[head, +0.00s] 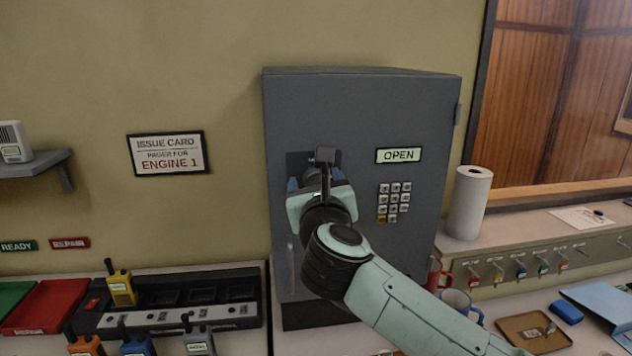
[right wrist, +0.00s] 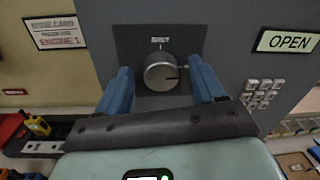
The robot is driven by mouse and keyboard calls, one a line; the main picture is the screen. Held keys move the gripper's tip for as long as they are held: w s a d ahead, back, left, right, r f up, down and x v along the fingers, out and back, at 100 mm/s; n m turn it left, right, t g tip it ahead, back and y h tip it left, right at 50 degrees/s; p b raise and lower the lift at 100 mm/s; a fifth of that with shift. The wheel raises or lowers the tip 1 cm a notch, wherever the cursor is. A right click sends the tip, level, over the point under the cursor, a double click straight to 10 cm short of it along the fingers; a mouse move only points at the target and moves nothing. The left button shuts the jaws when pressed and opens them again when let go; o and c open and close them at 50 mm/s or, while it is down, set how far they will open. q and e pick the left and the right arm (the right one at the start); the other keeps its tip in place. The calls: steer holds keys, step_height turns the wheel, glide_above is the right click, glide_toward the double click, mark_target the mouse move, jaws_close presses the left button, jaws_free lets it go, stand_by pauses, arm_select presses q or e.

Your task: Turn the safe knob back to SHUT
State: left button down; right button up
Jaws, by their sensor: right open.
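The grey safe (head: 420,250) stands on the counter against the wall, its door closed in its frame as far as I can see. Its lit display (head: 398,155) reads OPEN. In the right wrist view the round silver knob (right wrist: 158,75) sits on a dark plate, with a small label (right wrist: 160,41) above it that seems to read SHUT. The knob's dark mark points to the right. My right gripper (head: 316,180) is open in front of the knob, its blue fingers on either side of it; I cannot tell whether they touch. My left gripper is out of view.
A keypad (head: 394,202) is right of the knob. A radio charger (head: 180,300) with several radios stands left of the safe. A paper towel roll (head: 468,203), mugs (head: 460,303) and a brown tray (head: 533,330) are on the right.

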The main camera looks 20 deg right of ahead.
steer(key=c, duration=1.1)
steer(key=shift+o, duration=0.2)
